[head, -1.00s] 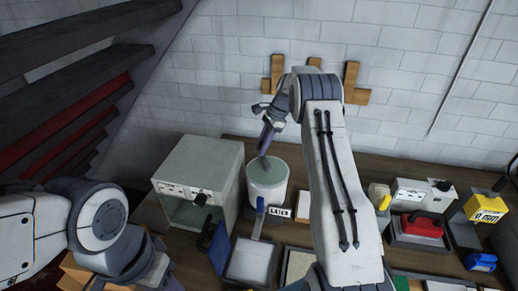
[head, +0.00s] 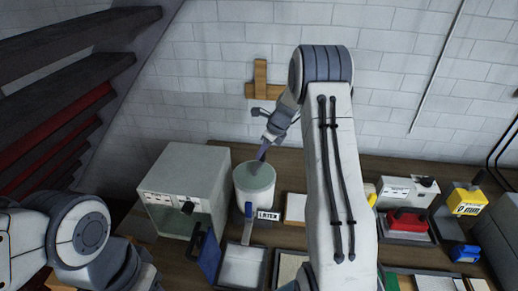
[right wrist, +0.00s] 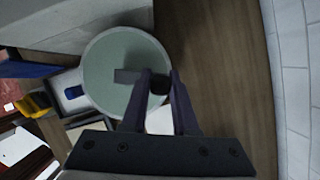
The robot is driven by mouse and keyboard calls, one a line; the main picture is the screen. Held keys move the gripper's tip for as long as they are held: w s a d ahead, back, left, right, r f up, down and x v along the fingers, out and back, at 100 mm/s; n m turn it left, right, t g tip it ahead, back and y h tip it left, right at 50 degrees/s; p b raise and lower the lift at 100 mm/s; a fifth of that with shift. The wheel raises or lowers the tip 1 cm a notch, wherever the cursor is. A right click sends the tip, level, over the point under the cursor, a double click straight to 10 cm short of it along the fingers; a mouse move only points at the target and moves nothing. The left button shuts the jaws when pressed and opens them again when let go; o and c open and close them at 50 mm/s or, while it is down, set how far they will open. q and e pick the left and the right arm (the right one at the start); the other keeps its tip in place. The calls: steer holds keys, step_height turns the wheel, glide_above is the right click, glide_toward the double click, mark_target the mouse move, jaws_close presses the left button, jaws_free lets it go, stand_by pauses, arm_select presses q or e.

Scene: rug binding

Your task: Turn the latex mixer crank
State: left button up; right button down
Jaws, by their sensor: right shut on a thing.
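The latex mixer is a white cylindrical pot (head: 254,203) with a grey-green top, standing on the bench near the middle of the head view. A small LATEX sign (head: 268,215) is at its front right. In the right wrist view its round top (right wrist: 108,68) carries a flat dark crank arm (right wrist: 126,76) with a dark knob (right wrist: 158,84). My right gripper (head: 262,156) reaches down to the back of the top. In the right wrist view its fingers (right wrist: 161,88) are shut on the crank knob. My left arm is at lower left; its fingertips are out of view.
A grey box machine (head: 184,165) stands close left of the pot. A tray (head: 243,265) lies in front. A red-topped device (head: 408,222) and a yellow device (head: 467,199) stand at right. The brick wall (head: 220,60) is behind the bench.

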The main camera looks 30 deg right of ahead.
steer(key=s+m+p, duration=0.1)
steer(key=s+m+h+p, duration=0.1)
steer(key=m, duration=0.1)
steer(key=shift+d+r+m+p, duration=0.15)
steer(key=shift+d+m+p, duration=0.05)
steer(key=shift+m+p, duration=0.15)
steer(key=shift+s+d+m+h+p, duration=0.1)
steer(key=shift+s+m+h+p, duration=0.4)
steer(key=shift+m, duration=0.45)
steer(key=shift+s+f+m+h+p, duration=0.2)
steer(key=shift+s+m+h+p, duration=0.15)
steer(key=shift+m, duration=0.55)
steer(key=shift+s+m+h, duration=0.35)
steer(key=shift+m+h, duration=0.1)
steer(key=shift+m, duration=0.35)
steer(key=shift+s+m, duration=0.15)
steer(key=shift+m, duration=0.15)
steer(key=c, duration=0.7)
jaws_free()
